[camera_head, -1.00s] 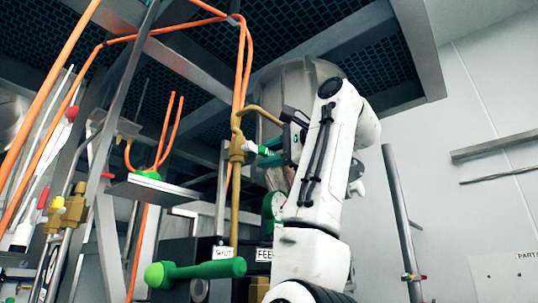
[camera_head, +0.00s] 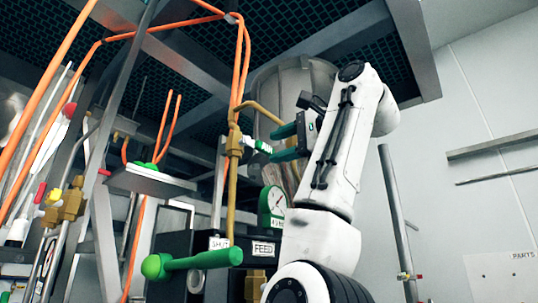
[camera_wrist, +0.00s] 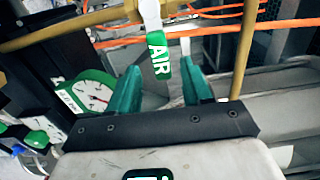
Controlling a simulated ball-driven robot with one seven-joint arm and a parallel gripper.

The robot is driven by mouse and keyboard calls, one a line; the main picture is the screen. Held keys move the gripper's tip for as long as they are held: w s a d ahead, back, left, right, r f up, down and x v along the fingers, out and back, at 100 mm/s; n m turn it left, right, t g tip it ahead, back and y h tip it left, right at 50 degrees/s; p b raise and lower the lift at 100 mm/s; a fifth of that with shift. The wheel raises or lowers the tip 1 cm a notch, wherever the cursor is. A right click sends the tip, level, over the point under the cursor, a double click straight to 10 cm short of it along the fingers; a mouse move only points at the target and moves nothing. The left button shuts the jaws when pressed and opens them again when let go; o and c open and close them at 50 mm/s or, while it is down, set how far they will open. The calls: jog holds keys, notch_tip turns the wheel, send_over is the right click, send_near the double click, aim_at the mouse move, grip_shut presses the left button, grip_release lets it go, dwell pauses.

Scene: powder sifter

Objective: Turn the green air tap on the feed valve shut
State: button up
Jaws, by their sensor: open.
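The green air tap (camera_head: 262,147) is a small lever with a white base on a brass fitting (camera_head: 234,145) on the upright brass pipe. In the wrist view its green handle (camera_wrist: 160,55), lettered AIR, points down toward my gripper. My gripper (camera_head: 272,141) is open, with its two teal fingers to the right of the tap. In the wrist view my gripper (camera_wrist: 161,65) has one finger on each side of the handle, with a gap visible on both sides. I cannot tell how deep the handle lies between the fingers.
A green-framed gauge (camera_head: 272,205) sits below the tap, above a FEED label (camera_head: 264,248). A large green lever (camera_head: 195,262) with a ball end stands in front, near a SHUT label (camera_head: 219,243). Orange hoses (camera_head: 238,70) run above. A grey post (camera_head: 394,210) stands right.

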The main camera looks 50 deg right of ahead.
jog(key=s+b, duration=0.1)
jog(key=s, duration=0.5)
jog(key=shift+s+b, duration=0.25)
jog(key=shift+b, duration=0.05)
jog(key=shift+d, duration=0.1)
